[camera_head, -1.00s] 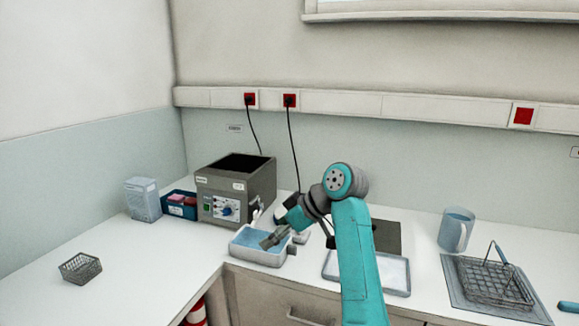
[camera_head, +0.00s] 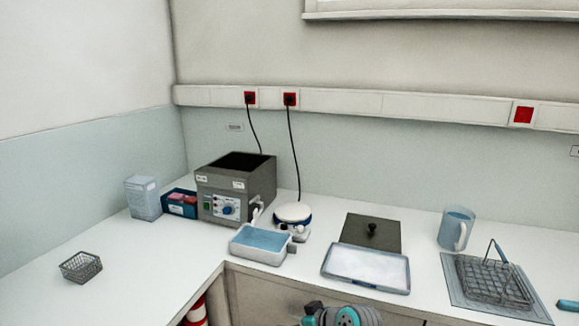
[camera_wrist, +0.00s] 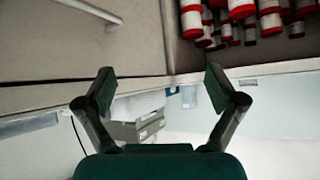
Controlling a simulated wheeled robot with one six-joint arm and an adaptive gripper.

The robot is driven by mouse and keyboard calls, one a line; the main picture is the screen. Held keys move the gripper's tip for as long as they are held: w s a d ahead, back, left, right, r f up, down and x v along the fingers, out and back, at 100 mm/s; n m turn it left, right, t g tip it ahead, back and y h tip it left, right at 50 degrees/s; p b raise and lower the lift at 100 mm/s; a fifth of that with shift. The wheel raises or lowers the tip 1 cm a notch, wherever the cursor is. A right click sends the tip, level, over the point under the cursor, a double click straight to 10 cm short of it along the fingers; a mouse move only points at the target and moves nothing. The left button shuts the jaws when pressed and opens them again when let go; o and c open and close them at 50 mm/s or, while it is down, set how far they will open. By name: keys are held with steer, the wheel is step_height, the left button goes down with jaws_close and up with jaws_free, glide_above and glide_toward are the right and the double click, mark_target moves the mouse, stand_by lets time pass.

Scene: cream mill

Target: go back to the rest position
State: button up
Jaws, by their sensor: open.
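My gripper (camera_wrist: 160,92) shows in the wrist view with its two fingers spread wide apart and nothing between them. In the head view my arm is folded low at the bottom edge, below the counter front, and the fingers are not visible there. The wrist view is turned over, with red and white bottles (camera_wrist: 268,18) at its top and the grey box-shaped bath (camera_wrist: 135,130) beyond the fingers.
On the counter stand the grey bath (camera_head: 236,190), a tub of blue liquid (camera_head: 262,243), a round white device (camera_head: 293,213), a white tray (camera_head: 366,268), a dark lid (camera_head: 372,232), a jug (camera_head: 456,228), a wire basket on a mat (camera_head: 495,280) and a small basket (camera_head: 80,267).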

steer(key=s+d+f+m+t+h, duration=0.2)
steer(key=s+d+f, duration=0.2)
steer(key=s+f, duration=0.4)
steer(key=s+d+f+m+t+h, duration=0.1)
steer(key=s+d+f+m, duration=0.25)
steer(key=s+f, duration=0.5)
steer(key=s+d+r+m+t+h, duration=0.1)
steer(key=s+d, duration=0.2)
steer(key=s, duration=0.6)
steer(key=s+d+r+t+h, duration=0.1)
steer(key=s+d+h, duration=0.15)
steer(key=s, duration=0.65)
steer(key=s+d+r+t, duration=0.1)
steer(key=s+d+r, duration=0.1)
steer(key=s+r, duration=0.5)
steer(key=s+d+r+m+t, duration=0.1)
steer(key=s+r, duration=0.7)
steer(key=s, duration=0.4)
steer(key=shift+s+d+t+h, duration=0.4)
steer(key=shift+h, duration=0.05)
